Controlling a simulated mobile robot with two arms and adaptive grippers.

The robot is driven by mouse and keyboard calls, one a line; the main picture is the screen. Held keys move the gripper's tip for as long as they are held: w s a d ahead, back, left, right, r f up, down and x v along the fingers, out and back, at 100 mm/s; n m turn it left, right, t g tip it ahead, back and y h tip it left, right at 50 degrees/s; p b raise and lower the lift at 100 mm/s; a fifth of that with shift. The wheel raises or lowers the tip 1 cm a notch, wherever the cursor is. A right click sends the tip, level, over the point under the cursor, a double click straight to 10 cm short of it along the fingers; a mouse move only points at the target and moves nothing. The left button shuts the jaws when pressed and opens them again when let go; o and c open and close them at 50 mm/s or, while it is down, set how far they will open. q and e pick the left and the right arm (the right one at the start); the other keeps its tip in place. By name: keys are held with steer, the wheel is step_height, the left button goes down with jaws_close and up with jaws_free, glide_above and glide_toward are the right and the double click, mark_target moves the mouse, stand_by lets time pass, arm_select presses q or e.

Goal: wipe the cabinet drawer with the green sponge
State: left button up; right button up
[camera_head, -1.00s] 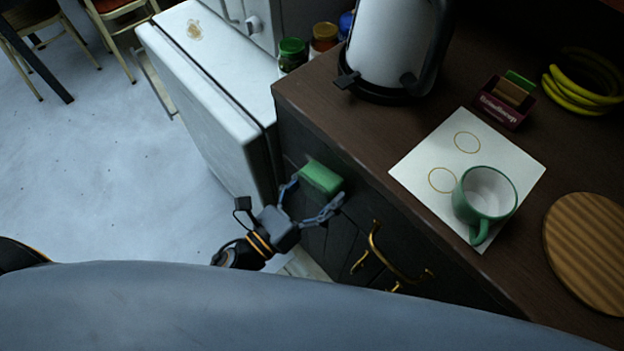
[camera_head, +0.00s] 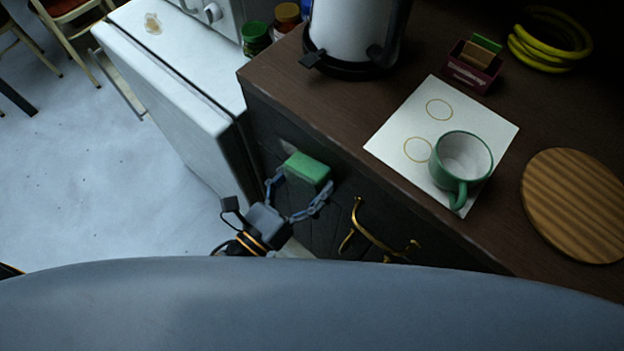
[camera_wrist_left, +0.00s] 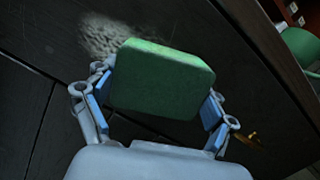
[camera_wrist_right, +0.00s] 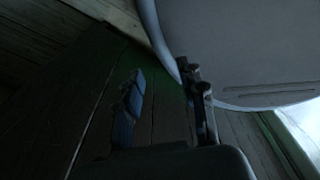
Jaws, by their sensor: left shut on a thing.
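The green sponge (camera_head: 307,170) is a small block held in front of the dark cabinet drawer (camera_head: 335,195), below the counter edge. My left gripper (camera_head: 297,192) is shut on it, one finger at each end. In the left wrist view the sponge (camera_wrist_left: 162,80) is close to the drawer face; I cannot tell whether it touches. A whitish speckled patch (camera_wrist_left: 110,36) shows on the drawer just beyond the sponge, partly hidden by it. My right gripper (camera_wrist_right: 163,95) shows only in the right wrist view, fingers apart and empty.
A gold handle (camera_head: 362,226) sticks out right of the sponge. A white appliance (camera_head: 185,90) stands left of the cabinet. The counter (camera_head: 300,95) above holds a kettle (camera_head: 350,30), a green mug (camera_head: 460,165) on a white sheet (camera_head: 400,130), and a round wooden board (camera_head: 575,205).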

mark_target(279, 139)
arm_select(q)
steer(key=shift+w+a, duration=0.95)
steer(key=shift+a, duration=0.2)
steer(key=shift+w+a, duration=0.95)
steer(key=shift+a, duration=0.15)
steer(key=shift+w+a, duration=0.65)
steer(key=shift+a, duration=0.15)
steer(key=shift+w+a, duration=0.6)
steer(key=shift+a, duration=0.2)
steer(key=shift+s, duration=0.1)
steer(key=shift+s+a+f, duration=0.1)
steer(key=shift+s+a, duration=0.3)
steer(key=shift+s, duration=0.15)
steer(key=shift+r+b+v, duration=0.1)
steer(key=shift+b+v, duration=0.35)
steer(key=shift+v, duration=0.7)
steer(key=shift+r+b+v, duration=0.15)
steer(key=shift+b+v, duration=0.25)
steer(key=shift+v, duration=0.75)
steer(key=shift+a, duration=0.1)
steer(key=v, duration=0.1)
steer(key=b+v, duration=0.1)
steer(key=v, duration=0.1)
steer(key=shift+r, duration=0.25)
